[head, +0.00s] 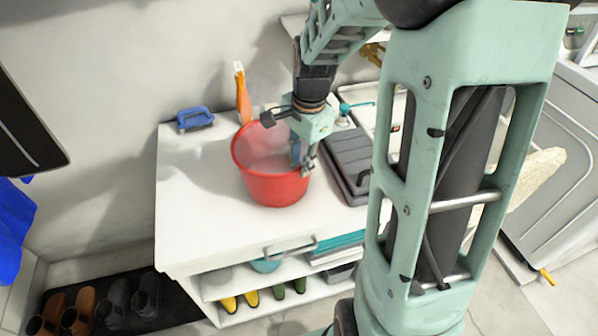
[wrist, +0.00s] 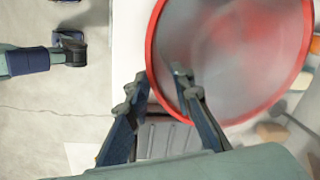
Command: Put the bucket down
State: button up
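The red bucket (head: 274,190) stands upright on the white cabinet top (head: 200,215) and appears to rest on it. My gripper (head: 303,165) points down at the bucket's right rim. In the wrist view, the bucket's red rim (wrist: 151,50) passes between the two fingers of my gripper (wrist: 157,77). One finger is inside the bucket and the other outside. The fingers are spread apart, with a visible gap around the rim, so the gripper looks open. The bucket's inside looks pale and hazy.
A blue-handled brush (head: 195,118) and an orange-handled tool (head: 242,92) are behind the bucket near the wall. A dark grey tray-like item (head: 347,160) lies close on the right. The cabinet top's left and front are clear. Boots (head: 75,318) stand on the floor at left.

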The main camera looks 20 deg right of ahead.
jog(key=r, duration=0.5)
jog(key=shift+s+d, duration=0.15)
jog(key=shift+s, duration=0.15)
